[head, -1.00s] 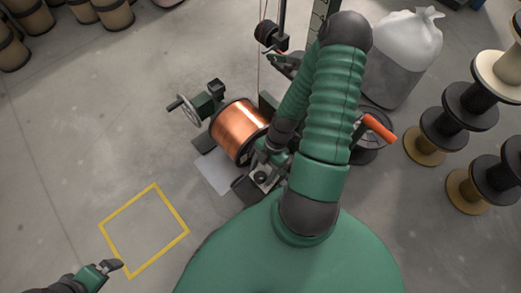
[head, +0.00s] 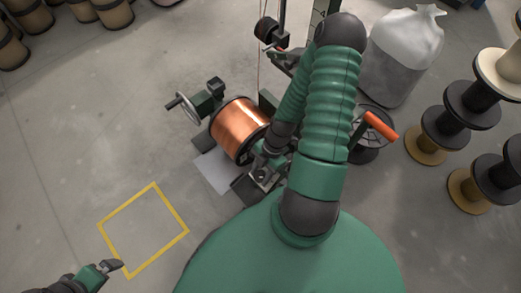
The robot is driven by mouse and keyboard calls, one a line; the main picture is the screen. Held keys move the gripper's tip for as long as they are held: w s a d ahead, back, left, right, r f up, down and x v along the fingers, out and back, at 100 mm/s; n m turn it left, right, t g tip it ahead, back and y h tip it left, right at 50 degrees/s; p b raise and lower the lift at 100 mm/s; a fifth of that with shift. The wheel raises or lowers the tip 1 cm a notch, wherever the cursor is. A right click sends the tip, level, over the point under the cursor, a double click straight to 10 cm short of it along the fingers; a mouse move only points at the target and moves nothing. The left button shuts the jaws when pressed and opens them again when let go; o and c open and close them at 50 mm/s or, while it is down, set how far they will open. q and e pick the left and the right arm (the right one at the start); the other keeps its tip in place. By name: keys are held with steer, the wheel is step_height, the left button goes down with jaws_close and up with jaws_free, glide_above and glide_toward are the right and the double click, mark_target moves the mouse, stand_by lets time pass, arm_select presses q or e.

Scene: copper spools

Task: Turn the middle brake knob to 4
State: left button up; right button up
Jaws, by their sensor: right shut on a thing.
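My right gripper (head: 262,170) reaches down to the winding machine, just right of and below the copper spool (head: 238,127). It is shut on what appears to be a brake knob, which is mostly hidden by the fingers and wrist. I cannot read the knob's number or pointer at this size. A pale metal bracket with a dark round part (head: 261,177) shows beside the fingertips. My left gripper (head: 113,265) hangs at the lower left, away from the machine, and I cannot tell how far its fingers are apart.
A handwheel (head: 188,108) stands left of the copper spool. An orange handle (head: 380,126) sticks out right of my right arm. Empty black spools (head: 455,112) stand at the right, with a filled plastic bag (head: 402,58) behind. The floor inside the yellow square (head: 145,230) is clear.

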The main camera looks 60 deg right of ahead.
steer(key=shift+s+r+m+t+h+p, duration=0.15)
steer(key=shift+m+t+h+p, duration=0.2)
steer(key=shift+t+p, duration=0.45)
steer(key=shift+a+m+t, duration=0.1)
steer(key=shift+m+t, duration=0.35)
steer(key=shift+t, duration=0.35)
steer(key=shift+s+f+m+t+h, duration=0.1)
steer(key=shift+f+m+t+h, duration=0.1)
steer(key=shift+m+t+h, duration=0.8)
steer(key=shift+t+h, duration=0.05)
steer(key=shift+t, duration=0.65)
steer(key=o, duration=1.3)
steer(key=shift+s, duration=0.1)
